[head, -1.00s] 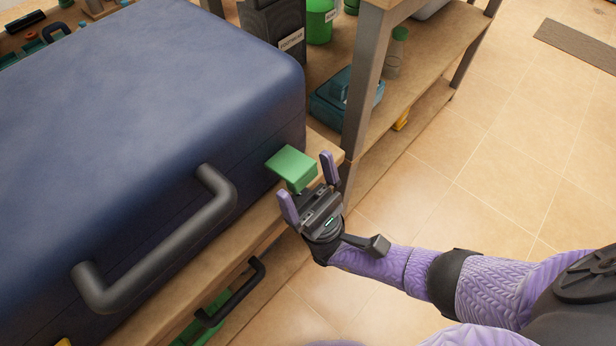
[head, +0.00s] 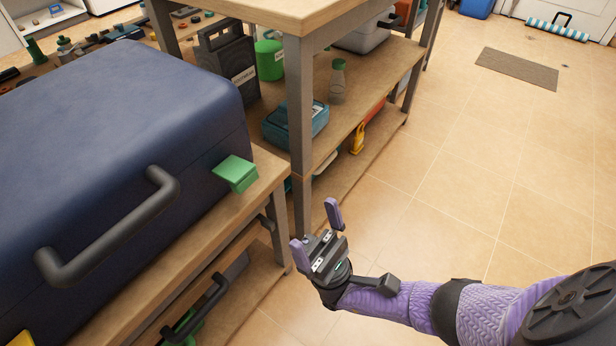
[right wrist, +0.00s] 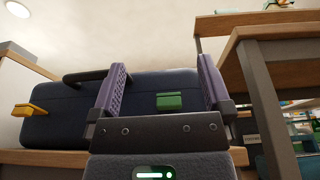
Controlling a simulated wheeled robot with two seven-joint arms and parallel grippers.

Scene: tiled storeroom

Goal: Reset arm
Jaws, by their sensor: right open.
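My right gripper (head: 318,226) is open and empty, held in the air in front of the workbench edge. It also shows in the right wrist view (right wrist: 161,88), with both purple fingers apart. My left gripper is not in view.
The case's thick grey handle (head: 120,225) sticks out toward me. A wooden shelf unit (head: 300,110) stands behind, with a teal box (head: 295,124), a bottle (head: 338,82) and a green canister (head: 269,58).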

